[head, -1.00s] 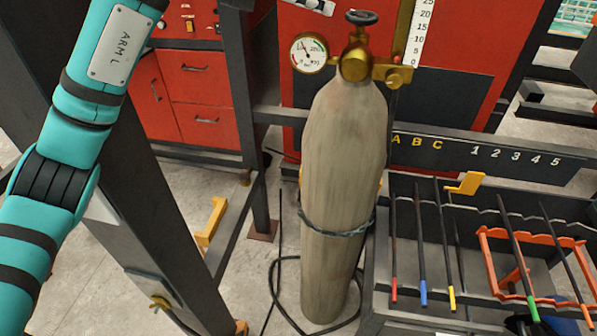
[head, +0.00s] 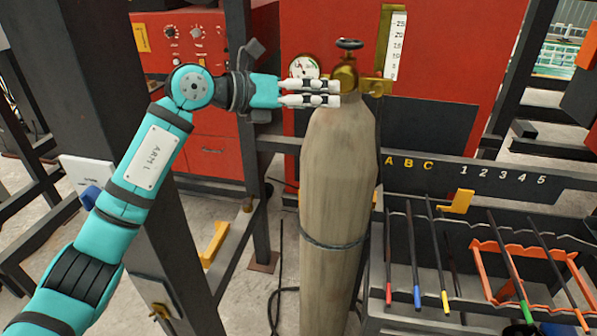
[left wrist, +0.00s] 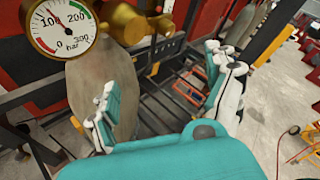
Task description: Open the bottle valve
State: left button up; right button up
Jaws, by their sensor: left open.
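The gas bottle (head: 335,190) stands upright in the middle of the head view, with a brass valve body (head: 344,78) on top. The dark valve handwheel (head: 349,44) sits above the brass body. A round gauge (head: 303,67) is on the valve's left. My left gripper (head: 338,93) is beside the bottle's neck, below the handwheel, with its fingers pointing right; it is open and empty. In the left wrist view its two fingers (left wrist: 165,105) are spread apart, with the bottle (left wrist: 105,85) behind the left finger and the gauge (left wrist: 62,28) at top left. My right gripper is not in view.
A rack (head: 400,325) with several colour-tipped rods stands right of the bottle. A dark post (head: 165,200) stands left, near my arm. Red cabinets (head: 205,150) and a vertical scale (head: 397,45) are behind. A strap (head: 335,246) circles the bottle.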

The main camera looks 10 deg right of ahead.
pick_arm(q)
notch_tip(320, 180, down, 16)
jog(key=w+a+n+t+h+b, duration=0.1)
jog(key=w+a+n+h+b, duration=0.1)
jog(key=n, duration=0.4)
jog(key=shift+w+r+n+h+b, duration=0.25)
jog(key=shift+n+h+b, duration=0.2)
jog(key=shift+b, duration=0.65)
